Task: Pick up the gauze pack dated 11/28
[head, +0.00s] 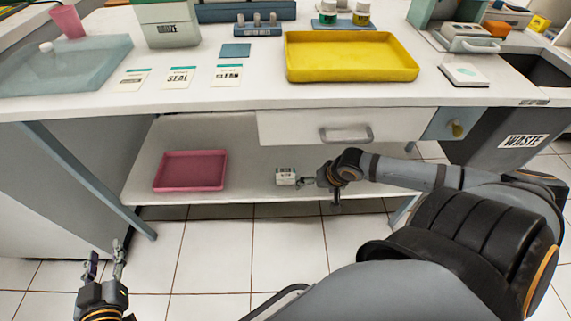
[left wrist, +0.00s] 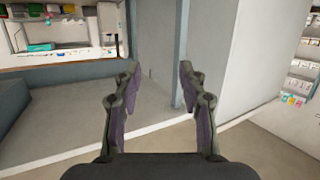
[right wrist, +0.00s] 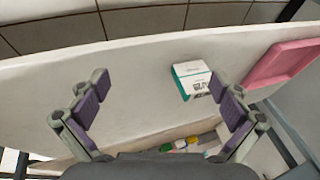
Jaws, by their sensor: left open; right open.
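A small white pack with a teal band (head: 286,178) sits on the lower shelf, right of the pink tray. In the right wrist view the pack (right wrist: 190,80) shows large dark print, only partly legible, with what looks like "28". My right gripper (head: 306,182) is open just to the right of the pack in the head view. In the right wrist view its spread fingers (right wrist: 162,88) are empty, and the pack lies ahead, nearer the right-hand finger. My left gripper (head: 106,258) is open and empty, low at the left; its fingers (left wrist: 158,85) also show in the left wrist view.
The pink tray (head: 190,171) lies on the lower shelf (head: 246,160). A drawer (head: 300,127) and the tabletop (head: 262,92) are above my right gripper. The tabletop holds a yellow tray (head: 350,58) and several flat labelled packets. A waste bin (head: 510,140) stands at right.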

